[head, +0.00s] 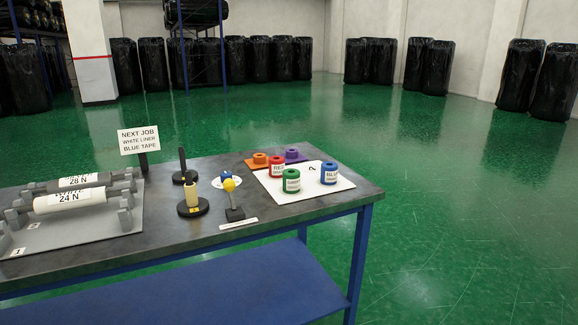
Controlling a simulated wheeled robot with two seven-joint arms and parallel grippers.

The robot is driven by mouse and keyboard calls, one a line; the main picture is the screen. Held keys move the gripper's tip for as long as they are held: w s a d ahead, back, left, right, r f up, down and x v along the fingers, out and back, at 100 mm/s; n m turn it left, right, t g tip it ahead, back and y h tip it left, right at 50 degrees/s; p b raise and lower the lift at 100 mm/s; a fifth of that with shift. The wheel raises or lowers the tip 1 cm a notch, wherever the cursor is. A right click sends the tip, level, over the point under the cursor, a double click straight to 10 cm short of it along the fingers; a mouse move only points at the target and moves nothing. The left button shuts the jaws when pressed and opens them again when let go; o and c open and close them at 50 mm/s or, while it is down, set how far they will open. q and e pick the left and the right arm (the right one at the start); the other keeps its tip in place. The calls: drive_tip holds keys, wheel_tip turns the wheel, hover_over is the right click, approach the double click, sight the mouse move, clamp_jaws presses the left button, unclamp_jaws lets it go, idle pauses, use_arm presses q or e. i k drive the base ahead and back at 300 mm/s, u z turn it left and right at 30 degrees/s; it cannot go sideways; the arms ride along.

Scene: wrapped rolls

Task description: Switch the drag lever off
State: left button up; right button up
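The lever (233,199) stands on the table, with a yellow ball knob (229,185) on a thin stem above a small dark base (235,214). The stem leans slightly to the left in the picture. A narrow white label strip (238,223) lies in front of the base; its print is too small to read, so I cannot tell which side is off. A blue roll (225,176) on a white disc sits just behind the knob, partly hidden by it. Neither of my grippers shows in the head view.
A sign (138,140) stands behind.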

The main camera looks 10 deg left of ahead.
sight(229, 185)
drive_tip(key=u, duration=0.05)
drive_tip(key=i, duration=1.1)
drive_tip(key=u, duration=0.8)
drive_tip(key=i, duration=0.5)
drive_tip(key=u, duration=2.15)
drive_tip(key=k, duration=0.95)
drive_tip(key=z, duration=0.6)
